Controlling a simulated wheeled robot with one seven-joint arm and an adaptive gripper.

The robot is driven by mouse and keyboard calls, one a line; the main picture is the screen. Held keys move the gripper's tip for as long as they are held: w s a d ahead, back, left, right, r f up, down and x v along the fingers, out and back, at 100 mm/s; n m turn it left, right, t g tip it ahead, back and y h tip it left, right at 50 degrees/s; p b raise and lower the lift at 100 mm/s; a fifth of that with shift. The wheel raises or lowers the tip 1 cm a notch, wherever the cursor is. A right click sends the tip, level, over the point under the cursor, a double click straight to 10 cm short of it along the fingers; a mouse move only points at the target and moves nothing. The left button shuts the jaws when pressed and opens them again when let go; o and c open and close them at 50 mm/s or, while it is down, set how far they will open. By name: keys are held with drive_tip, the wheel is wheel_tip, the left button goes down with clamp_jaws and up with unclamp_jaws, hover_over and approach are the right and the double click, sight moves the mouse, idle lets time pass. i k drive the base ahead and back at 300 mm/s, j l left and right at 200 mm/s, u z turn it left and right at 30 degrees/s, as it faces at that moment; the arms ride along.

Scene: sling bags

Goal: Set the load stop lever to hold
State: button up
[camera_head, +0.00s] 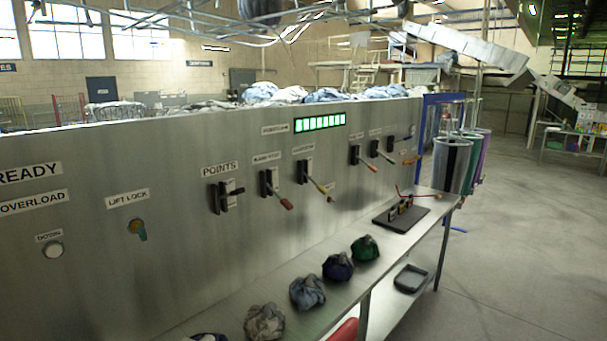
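A grey metal panel (110,260) carries a row of levers. A black lever (231,193) sits under the label POINTS. To its right are a lever with a red-orange handle (286,203) and one with a yellowish handle (322,190), both pointing down to the right. Farther along are a lever with an orange handle (371,167), another slanting lever (384,155) and a dark lever (402,139). The labels beyond POINTS are too small to read, so I cannot tell which is the load stop lever or where hold is. My gripper is not in view.
A shelf (385,262) below the panel holds several tied cloth bundles (307,292) and a dark stand (402,217). A lift lock switch (138,229) and DOWN button (52,250) are at left. A green display (320,122) is above. Open floor (520,240) lies at right.

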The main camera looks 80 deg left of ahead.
sight(324, 191)
drive_tip(key=u, duration=2.85)
drive_tip(key=i+z, duration=0.2)
drive_tip(key=i, duration=1.05)
drive_tip(key=i+j+z, duration=0.2)
drive_tip(key=i, duration=1.05)
drive_tip(key=i+l, duration=0.05)
drive_tip(key=l, duration=0.05)
